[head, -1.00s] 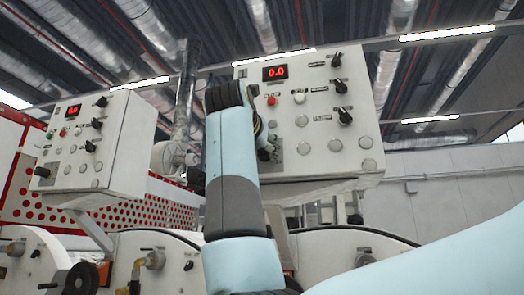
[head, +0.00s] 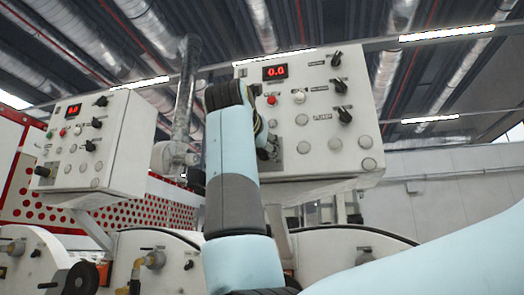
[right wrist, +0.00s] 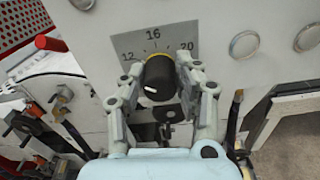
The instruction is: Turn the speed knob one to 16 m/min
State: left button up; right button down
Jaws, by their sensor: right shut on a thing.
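The black speed knob (right wrist: 160,82) sits on a grey dial plate (right wrist: 128,42) printed 12, 16 and 20, with 16 at the top. A short white mark shows on the knob's face, low and to its left. My right gripper (right wrist: 162,74) is shut on the knob, with one finger on each side. In the head view my right arm hides most of the gripper and the knob at the lower left of the right control box (head: 345,110). That box's red display (head: 275,72) reads 0.0. My left gripper is not in view.
Black selector switches (head: 341,86), a red button (head: 271,100) and several round grey caps are on the same panel. A second control box (head: 120,140) stands at the left. A grey post with a joint (head: 175,155) stands between the boxes, close to my arm.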

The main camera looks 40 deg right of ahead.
jog(key=m+b, duration=0.1)
jog(key=m, duration=0.4)
jog(key=shift+f+m+b, duration=0.1)
jog(key=shift+m+b, duration=0.2)
jog(key=m+b, duration=0.1)
jog(key=m, duration=0.4)
jog(key=shift+m, duration=0.3)
jog(key=c, duration=1)
grip_release()
jog(key=shift+s, duration=0.1)
jog(key=shift+o, duration=0.2)
jog(key=v, duration=0.7)
jog(key=shift+a, duration=0.15)
